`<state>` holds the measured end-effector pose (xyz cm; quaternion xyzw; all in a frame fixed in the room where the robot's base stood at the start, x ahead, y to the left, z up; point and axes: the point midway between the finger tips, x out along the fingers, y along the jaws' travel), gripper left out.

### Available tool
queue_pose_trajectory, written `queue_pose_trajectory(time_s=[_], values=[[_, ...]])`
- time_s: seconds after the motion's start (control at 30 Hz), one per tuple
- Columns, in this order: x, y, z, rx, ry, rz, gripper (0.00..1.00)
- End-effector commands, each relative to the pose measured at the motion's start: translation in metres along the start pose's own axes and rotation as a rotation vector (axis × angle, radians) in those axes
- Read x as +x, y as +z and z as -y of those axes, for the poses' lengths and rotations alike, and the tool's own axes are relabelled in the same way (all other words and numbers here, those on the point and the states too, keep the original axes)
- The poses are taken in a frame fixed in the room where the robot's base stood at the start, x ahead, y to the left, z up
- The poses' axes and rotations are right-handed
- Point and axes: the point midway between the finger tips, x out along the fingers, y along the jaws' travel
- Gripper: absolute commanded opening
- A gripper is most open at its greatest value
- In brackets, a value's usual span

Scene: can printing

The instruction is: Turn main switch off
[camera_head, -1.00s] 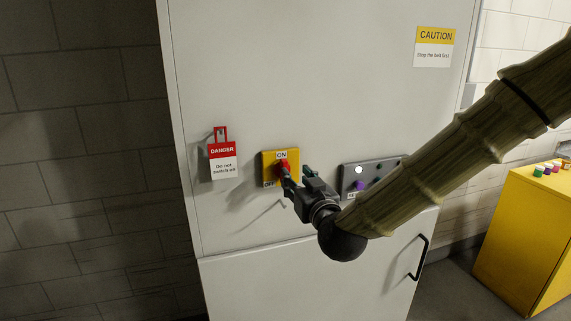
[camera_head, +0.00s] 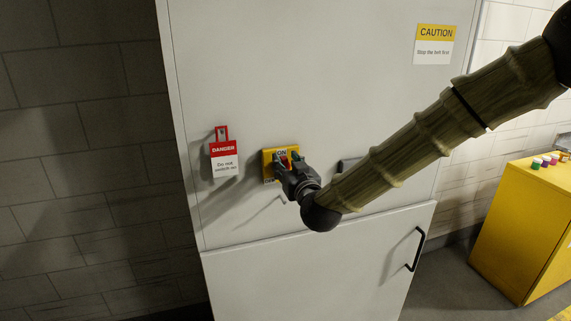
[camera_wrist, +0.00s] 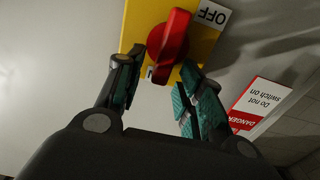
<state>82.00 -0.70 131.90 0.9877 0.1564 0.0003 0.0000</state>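The main switch is a red rotary knob (camera_wrist: 168,45) on a yellow plate (camera_head: 267,156) on the grey cabinet. In the wrist view an OFF label (camera_wrist: 212,14) sits beside the knob's far end. The knob's near end points toward the mostly hidden ON label (camera_head: 282,154). My gripper (camera_head: 287,159) is at the plate, covering much of the knob in the head view. In the wrist view its fingers (camera_wrist: 158,70) are open, one on each side of the knob's near end, with gaps showing. Contact cannot be made out.
A red-and-white DANGER tag (camera_head: 224,158) hangs left of the switch. A CAUTION sign (camera_head: 434,44) is at upper right. A button panel (camera_head: 346,164) is mostly hidden behind my arm. A black door handle (camera_head: 418,250) is lower right, and a yellow cabinet (camera_head: 515,220) stands beyond.

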Motion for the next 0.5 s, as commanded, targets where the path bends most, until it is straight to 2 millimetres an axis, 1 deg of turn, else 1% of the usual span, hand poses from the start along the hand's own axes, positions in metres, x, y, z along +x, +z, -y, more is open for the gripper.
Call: queue_pose_trajectory(time_s=[0.07,0.2,0.27,0.33,0.37,0.5], values=[[-0.0001,0.0001,0.0001,0.000,0.000,0.000,0.36],[-0.0002,0.0001,0.0001,0.000,0.000,0.000,0.10],[-0.0002,0.0001,0.0001,0.000,0.000,0.000,0.00],[-0.0003,0.0001,0.0000,0.000,0.000,0.000,0.00],[0.0015,0.0005,0.0061,-0.001,-0.002,0.001,0.00],[-0.0004,0.0008,0.0006,0.007,0.000,0.000,0.00]])
